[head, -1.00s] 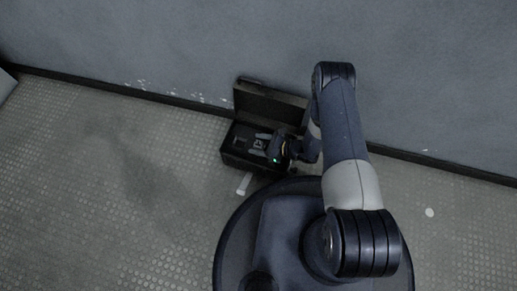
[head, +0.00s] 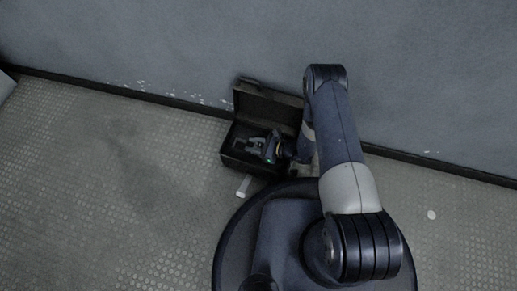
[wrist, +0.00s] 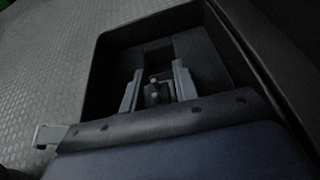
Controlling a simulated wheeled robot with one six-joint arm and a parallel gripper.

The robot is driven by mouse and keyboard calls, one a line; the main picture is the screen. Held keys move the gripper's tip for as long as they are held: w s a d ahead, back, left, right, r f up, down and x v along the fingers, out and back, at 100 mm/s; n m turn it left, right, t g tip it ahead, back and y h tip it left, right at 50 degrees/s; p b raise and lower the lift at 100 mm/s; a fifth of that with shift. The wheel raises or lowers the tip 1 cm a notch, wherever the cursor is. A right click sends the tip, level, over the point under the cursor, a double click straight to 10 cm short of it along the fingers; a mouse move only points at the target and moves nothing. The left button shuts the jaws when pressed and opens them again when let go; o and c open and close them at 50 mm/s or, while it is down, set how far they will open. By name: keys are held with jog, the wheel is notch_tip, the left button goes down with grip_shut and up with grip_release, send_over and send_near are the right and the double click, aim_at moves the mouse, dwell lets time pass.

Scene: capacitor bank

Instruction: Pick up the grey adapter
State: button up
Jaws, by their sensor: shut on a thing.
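My gripper (head: 254,145) is inside the open black case on the floor. In the wrist view, its two grey-blue fingers (wrist: 157,72) stand on either side of a small grey piece with light knobs, the grey adapter (wrist: 156,92). The fingers are shut on it. The adapter's lower part is hidden by the dark wrist body. I cannot tell whether it is clear of the case floor.
The black case (head: 228,157) stands near the wall, its lid (head: 262,104) raised at the back. Its rim surrounds my gripper. A light grey strip (head: 243,186) shows in front of the case. The floor to the left (head: 110,190) is clear.

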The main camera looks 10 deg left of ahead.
jog(key=shift+c, duration=0.7)
notch_tip(320, 180, up, 10)
jog(key=p, duration=0.4)
jog(key=shift+p, duration=0.4)
